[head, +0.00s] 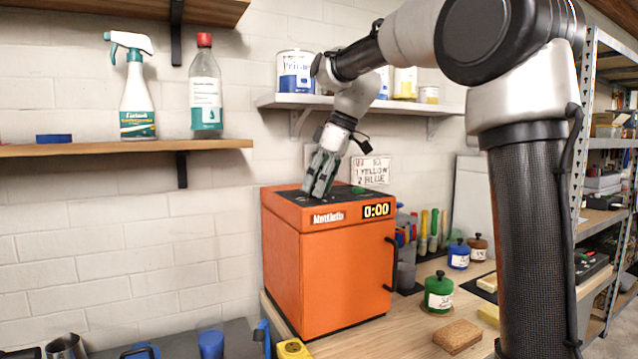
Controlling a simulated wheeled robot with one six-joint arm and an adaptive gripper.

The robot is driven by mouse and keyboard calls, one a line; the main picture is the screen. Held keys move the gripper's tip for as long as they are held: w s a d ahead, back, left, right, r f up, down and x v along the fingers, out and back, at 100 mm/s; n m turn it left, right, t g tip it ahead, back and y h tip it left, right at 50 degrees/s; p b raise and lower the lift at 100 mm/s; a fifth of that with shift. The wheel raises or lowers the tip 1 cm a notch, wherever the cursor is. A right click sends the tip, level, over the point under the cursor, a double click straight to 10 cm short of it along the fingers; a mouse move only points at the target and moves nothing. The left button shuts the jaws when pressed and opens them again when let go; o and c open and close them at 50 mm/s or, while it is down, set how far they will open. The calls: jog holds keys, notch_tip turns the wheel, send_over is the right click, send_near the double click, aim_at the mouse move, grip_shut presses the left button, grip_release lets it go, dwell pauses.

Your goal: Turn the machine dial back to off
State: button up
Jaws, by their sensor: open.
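The machine is an orange box (343,270) with a dark top panel, standing on the wooden workbench against the wall. Its front carries a label and a lit display (376,210) reading 0:00, with a black handle on the right side. My gripper (320,190) points down over the machine's top panel, toward its front edge, with its fingers apart. I cannot tell whether the fingertips touch anything. The dial is not clearly visible; the gripper may be hiding it. A small green spot (358,190) shows on the top panel to the right of the gripper.
Green (439,293), blue (458,255) and brown (478,247) lidded jars stand on the bench (410,335) to the right. A sponge-like block (457,336) lies in front. A shelf (350,102) with cans hangs above the machine. A sign (370,171) is behind it.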

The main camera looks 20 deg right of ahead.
jog(key=v, duration=1.2)
jog(key=shift+d+f, duration=0.1)
jog(key=s+d+f+m+h, duration=0.1)
jog(key=s+d+f+m, duration=0.2)
jog(key=s+f, duration=0.5)
jog(key=s+d+f+m+t+h, duration=0.1)
jog(key=s+d+f+m, duration=0.3)
jog(key=s+f, duration=0.4)
jog(key=s+d+f+m+t+h, duration=0.1)
jog(key=s+d+f+m, duration=0.2)
jog(key=s+f, duration=0.5)
jog(key=s+m, duration=0.1)
jog(key=s, duration=0.2)
jog(key=shift+s+d+f+h, duration=0.25)
jog(key=shift+s+f+h, duration=0.05)
jog(key=shift+s+f, duration=0.1)
